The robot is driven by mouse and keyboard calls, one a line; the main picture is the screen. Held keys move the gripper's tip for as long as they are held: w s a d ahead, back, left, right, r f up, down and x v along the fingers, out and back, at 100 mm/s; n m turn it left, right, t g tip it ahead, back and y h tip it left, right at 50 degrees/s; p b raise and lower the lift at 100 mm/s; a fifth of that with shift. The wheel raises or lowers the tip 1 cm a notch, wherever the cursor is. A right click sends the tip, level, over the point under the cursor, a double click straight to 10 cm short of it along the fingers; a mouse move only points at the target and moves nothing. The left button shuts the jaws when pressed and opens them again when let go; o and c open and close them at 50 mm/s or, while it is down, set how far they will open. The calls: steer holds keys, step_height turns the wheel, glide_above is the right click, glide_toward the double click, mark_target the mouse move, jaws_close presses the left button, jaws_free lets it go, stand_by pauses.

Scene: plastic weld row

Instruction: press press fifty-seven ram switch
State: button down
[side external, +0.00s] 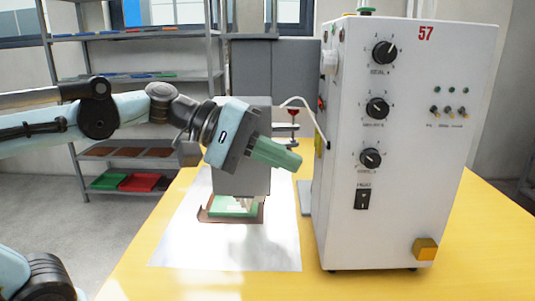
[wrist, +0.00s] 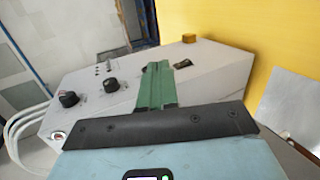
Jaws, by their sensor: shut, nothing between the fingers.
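The white press cabinet (side external: 400,110) with a red 57 stands on the yellow table; its front face also fills the middle of the wrist view (wrist: 85,118). A black rocker switch (side external: 362,198) sits low on the front under a small label too blurred to read. Above it are three black knobs (side external: 370,159). My gripper (side external: 298,162) has green fingers, shut and empty, left of the cabinet and apart from the switch in the side view. In the wrist view the shut fingers (wrist: 158,72) overlap the cabinet front and hide part of it; contact cannot be told.
Several small toggles (side external: 448,111) sit at the cabinet's upper right, and a yellow square button (side external: 425,249) at its lower right. A grey press unit (side external: 240,183) stands behind my gripper over a white sheet (side external: 220,255). The table front (side external: 300,285) is clear.

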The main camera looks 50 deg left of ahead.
steer(key=w+a+r+n+t+h, duration=0.1)
steer(key=w+a+r+n+h, duration=0.15)
steer(key=r, duration=0.35)
steer(key=w+a+r+n+t+h, duration=0.1)
steer(key=w+r+t, duration=0.15)
steer(key=r, duration=0.35)
steer(key=shift+m+g+y, duration=0.25)
steer(key=shift+m+y, duration=0.3)
steer(key=shift+m, duration=0.4)
steer(key=w+a, duration=0.1)
steer(key=a, duration=0.2)
steer(key=w+a, duration=0.2)
steer(key=a, duration=0.1)
steer(key=w+a, duration=0.2)
steer(key=a, duration=0.1)
steer(key=shift+r, duration=0.2)
steer(key=m, duration=0.2)
glide_toward(320, 77)
steer(key=r+v, duration=0.1)
steer(key=v, duration=0.6)
steer(key=shift+a+f+y, duration=0.15)
steer(key=shift+y, duration=0.15)
steer(key=shift+w, duration=0.15)
steer(key=x, duration=1.4)
